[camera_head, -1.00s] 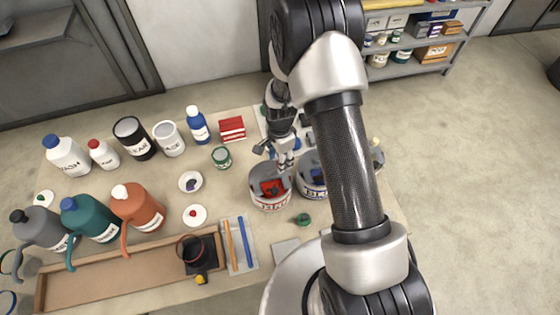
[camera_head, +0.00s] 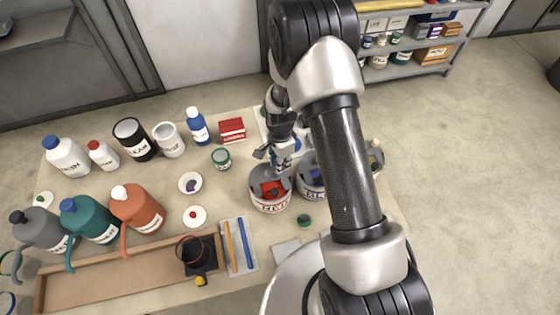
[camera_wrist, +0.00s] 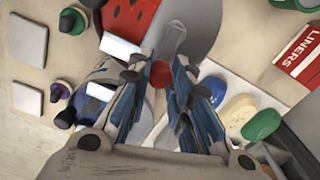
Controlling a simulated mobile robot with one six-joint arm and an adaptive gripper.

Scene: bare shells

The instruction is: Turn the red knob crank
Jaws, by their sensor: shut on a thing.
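The red knob (camera_wrist: 162,74) sits between my fingertips in the wrist view, at the end of a pale grey crank arm (camera_wrist: 176,42) that reaches toward the top. My gripper (camera_wrist: 165,84) is shut on this knob. In the head view my gripper (camera_head: 281,163) is just above the far rim of the can of red paint (camera_head: 270,204). The knob is hidden there behind my fingers. The red paint also shows at the top of the wrist view (camera_wrist: 128,14).
A can of blue paint (camera_head: 311,190) stands close to the right of the red one. A red box of liners (camera_head: 232,129) and bottles are at the back left. My forearm covers the table's right side.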

